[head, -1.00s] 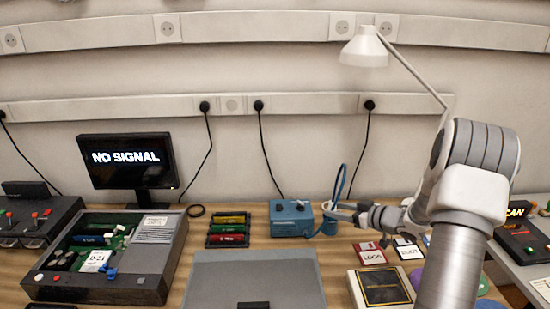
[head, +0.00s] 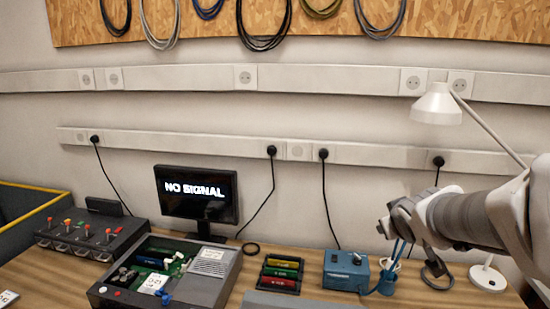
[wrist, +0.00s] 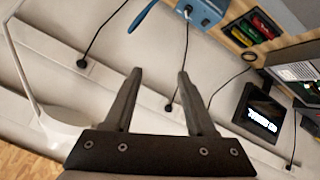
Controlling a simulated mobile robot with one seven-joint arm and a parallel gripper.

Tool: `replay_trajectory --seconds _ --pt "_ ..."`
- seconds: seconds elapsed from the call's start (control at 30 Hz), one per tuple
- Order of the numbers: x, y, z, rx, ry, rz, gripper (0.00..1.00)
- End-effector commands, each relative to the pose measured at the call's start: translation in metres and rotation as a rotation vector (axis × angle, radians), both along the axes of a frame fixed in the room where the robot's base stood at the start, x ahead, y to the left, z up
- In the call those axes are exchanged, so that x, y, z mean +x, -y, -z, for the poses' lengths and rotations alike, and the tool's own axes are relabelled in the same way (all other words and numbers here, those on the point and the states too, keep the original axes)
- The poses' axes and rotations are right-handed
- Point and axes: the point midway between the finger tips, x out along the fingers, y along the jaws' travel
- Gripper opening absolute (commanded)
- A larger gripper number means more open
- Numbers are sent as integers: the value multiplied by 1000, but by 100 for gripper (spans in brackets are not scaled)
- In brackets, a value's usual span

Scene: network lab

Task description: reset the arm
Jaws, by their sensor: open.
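My gripper (wrist: 157,100) is open and empty in the wrist view, its two dark fingers apart with only the wall behind them. In the head view my gripper (head: 386,220) is at the right, raised above the bench in front of the wall. My arm reaches in from the right edge. The blue box (head: 346,270) stands on the bench below and left of the gripper, and a blue holder (head: 387,280) is beside it. Nothing touches the fingers.
A white lamp (head: 438,104) stands close behind my arm. A monitor (head: 196,195) reads NO SIGNAL. An opened grey device (head: 207,285), a rack of coloured modules (head: 281,272) and a switch panel (head: 80,240) occupy the bench. Cables hang along the wall.

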Motion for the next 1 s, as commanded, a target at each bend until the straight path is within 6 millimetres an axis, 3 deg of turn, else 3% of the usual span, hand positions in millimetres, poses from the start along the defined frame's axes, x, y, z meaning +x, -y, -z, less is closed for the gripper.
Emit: replay_trajectory --seconds 0.13,0.4,0.5,0.7,1.0 --pt "-56 -28 -9 53 -71 48 56" --pt "-166 -73 6 249 -257 123 56" --pt "-197 -90 14 311 -321 120 56" --pt "-229 -107 22 374 -390 106 56" --pt "-232 -109 22 380 -398 105 56"
